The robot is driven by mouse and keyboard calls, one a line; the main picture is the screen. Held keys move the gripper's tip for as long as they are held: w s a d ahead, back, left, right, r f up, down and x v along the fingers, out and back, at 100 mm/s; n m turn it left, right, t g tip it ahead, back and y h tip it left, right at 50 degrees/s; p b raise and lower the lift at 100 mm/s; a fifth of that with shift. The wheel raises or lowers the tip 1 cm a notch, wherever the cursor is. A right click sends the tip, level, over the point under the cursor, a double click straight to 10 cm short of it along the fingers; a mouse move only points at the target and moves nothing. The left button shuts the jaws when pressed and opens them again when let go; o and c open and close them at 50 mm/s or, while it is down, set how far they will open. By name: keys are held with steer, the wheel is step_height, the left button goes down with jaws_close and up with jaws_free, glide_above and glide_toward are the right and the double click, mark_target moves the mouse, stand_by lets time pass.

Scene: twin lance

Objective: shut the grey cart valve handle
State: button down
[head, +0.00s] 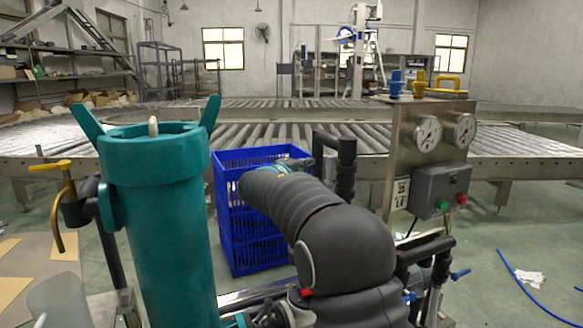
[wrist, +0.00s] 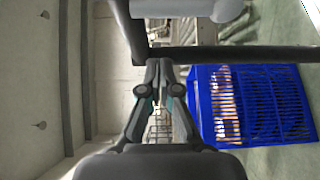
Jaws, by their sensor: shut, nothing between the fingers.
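My gripper (wrist: 153,64) is shut and empty; its fingertips meet in front of a dark pipe elbow (wrist: 138,52) in the wrist view. Whether they touch the pipe I cannot tell. In the head view my arm hides most of the gripper, which is beside the black upright pipe (head: 346,165). No handle that is plainly grey shows. The steel cart panel (head: 400,135) carries blue (head: 396,84) and yellow (head: 463,83) handles on top. A small blue handle (head: 460,274) is low on the right. A yellow handle (head: 50,166) is at the far left.
A teal filter housing (head: 160,220) stands left of my arm. A blue crate (head: 250,240) is on the floor behind it and shows right in the wrist view (wrist: 255,105). Roller conveyors (head: 300,135) cross behind. A blue hose (head: 520,280) lies on the right floor.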

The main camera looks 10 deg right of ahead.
steer(key=shift+s+d, duration=0.25)
steer(key=shift+d, duration=0.35)
steer(key=shift+s+d, duration=0.25)
steer(key=shift+d, duration=0.4)
steer(key=shift+s+d, duration=0.25)
steer(key=shift+d, duration=0.35)
